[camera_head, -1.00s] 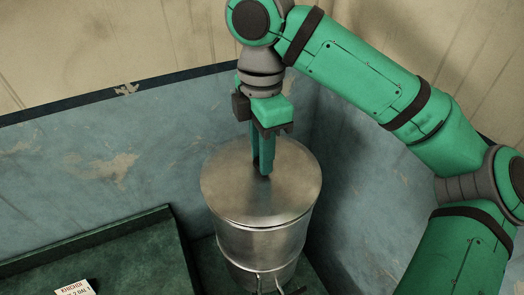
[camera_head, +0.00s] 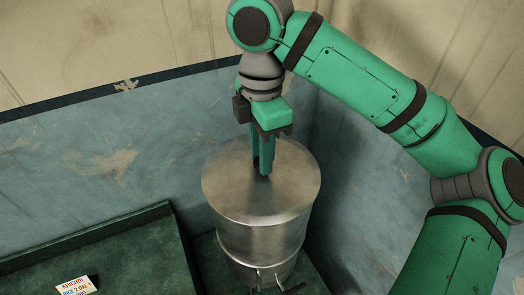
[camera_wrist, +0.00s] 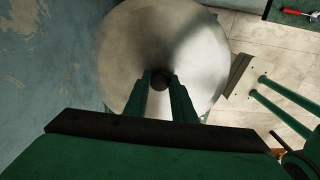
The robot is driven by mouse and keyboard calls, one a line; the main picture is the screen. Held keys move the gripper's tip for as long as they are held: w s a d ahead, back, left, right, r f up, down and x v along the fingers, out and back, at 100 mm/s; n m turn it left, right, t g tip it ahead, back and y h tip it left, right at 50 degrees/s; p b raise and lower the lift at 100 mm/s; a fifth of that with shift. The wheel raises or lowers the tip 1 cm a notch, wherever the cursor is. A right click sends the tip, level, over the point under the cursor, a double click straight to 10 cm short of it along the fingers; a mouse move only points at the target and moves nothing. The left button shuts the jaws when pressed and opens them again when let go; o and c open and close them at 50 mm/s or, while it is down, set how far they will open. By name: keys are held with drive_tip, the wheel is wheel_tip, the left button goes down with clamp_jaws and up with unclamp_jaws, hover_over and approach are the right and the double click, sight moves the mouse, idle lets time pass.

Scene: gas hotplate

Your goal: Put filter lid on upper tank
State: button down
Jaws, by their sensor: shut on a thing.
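The filter lid (camera_head: 235,190) is a round, flat metal disc on top of the upper tank (camera_head: 262,243), a metal cylinder in the corner. It looks level, with no clear gap at its front rim in the head view. My gripper (camera_head: 263,170) points down over the middle of the lid. In the wrist view my gripper (camera_wrist: 163,88) is shut on the small dark knob at the centre of the lid (camera_wrist: 125,60). The fingers hide part of the knob. The lid hides the tank's opening.
Blue-painted walls (camera_head: 90,170) stand close behind and right of the tank. A green surface with a white label (camera_head: 75,286) lies at the lower left. A small tap (camera_head: 290,288) sticks out low on the tank's front. The wrist view shows a tiled floor (camera_wrist: 285,60) at right.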

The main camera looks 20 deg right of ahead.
drive_tip(key=c, duration=1.4)
unclamp_jaws()
wheel_tip(320, 180, up, 11)
drive_tip(key=shift+f, duration=0.15)
drive_tip(key=shift+s, duration=0.1)
